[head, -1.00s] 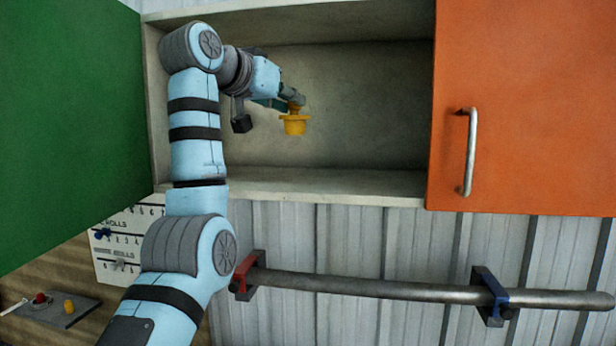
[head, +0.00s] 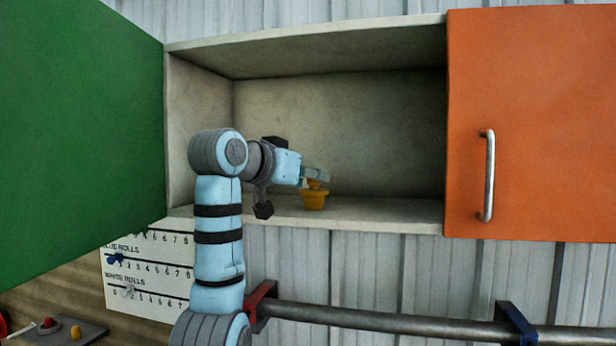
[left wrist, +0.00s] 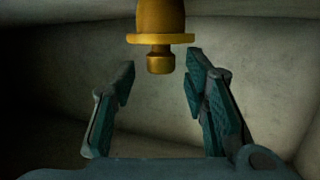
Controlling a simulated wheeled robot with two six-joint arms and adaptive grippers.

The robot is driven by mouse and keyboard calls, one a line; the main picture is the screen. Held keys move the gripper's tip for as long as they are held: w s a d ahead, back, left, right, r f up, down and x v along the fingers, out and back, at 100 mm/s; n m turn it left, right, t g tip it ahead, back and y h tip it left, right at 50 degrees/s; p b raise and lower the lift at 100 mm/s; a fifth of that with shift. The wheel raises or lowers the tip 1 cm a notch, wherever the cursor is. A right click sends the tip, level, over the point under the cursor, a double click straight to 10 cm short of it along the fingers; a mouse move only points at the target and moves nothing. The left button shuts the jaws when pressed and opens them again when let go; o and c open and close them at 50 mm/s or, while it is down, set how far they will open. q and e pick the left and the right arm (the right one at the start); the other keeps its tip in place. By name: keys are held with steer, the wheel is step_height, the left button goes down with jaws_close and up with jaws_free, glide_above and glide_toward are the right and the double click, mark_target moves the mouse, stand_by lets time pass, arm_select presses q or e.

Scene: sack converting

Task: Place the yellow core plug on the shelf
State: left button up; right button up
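The yellow core plug (head: 314,199) stands upright on the shelf (head: 380,214), the floor of the open cabinet. My left gripper (head: 318,175) is inside the cabinet, just above the plug at its knob end. In the left wrist view the fingers (left wrist: 160,72) are open, with a visible gap on each side of the plug's narrow knob (left wrist: 158,62). The plug's wide flange and body lie beyond the fingertips. The far end of the plug is cut off by the top of that view. My right gripper is not in view.
A green door (head: 75,120) stands open at the left. An orange door (head: 545,125) with a metal handle closes the right side. The shelf right of the plug is clear. A metal bar (head: 390,318) on brackets runs below the cabinet.

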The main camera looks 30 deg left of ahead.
arm_select(q)
steer(key=shift+s+a+r, duration=0.1)
steer(key=shift+s+r, duration=0.05)
steer(key=shift+s, duration=0.25)
steer(key=shift+s+b, duration=0.4)
steer(key=shift+s, duration=0.1)
steer(key=b+v, duration=0.1)
steer(key=v, duration=0.3)
steer(key=shift+s+b, duration=0.15)
steer(key=shift+b, duration=0.25)
steer(key=b+v, duration=0.6)
steer(key=b, duration=0.2)
steer(key=shift+b, duration=0.3)
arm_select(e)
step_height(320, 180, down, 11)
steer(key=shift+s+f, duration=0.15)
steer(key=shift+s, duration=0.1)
arm_select(q)
steer(key=shift+s+r, duration=0.1)
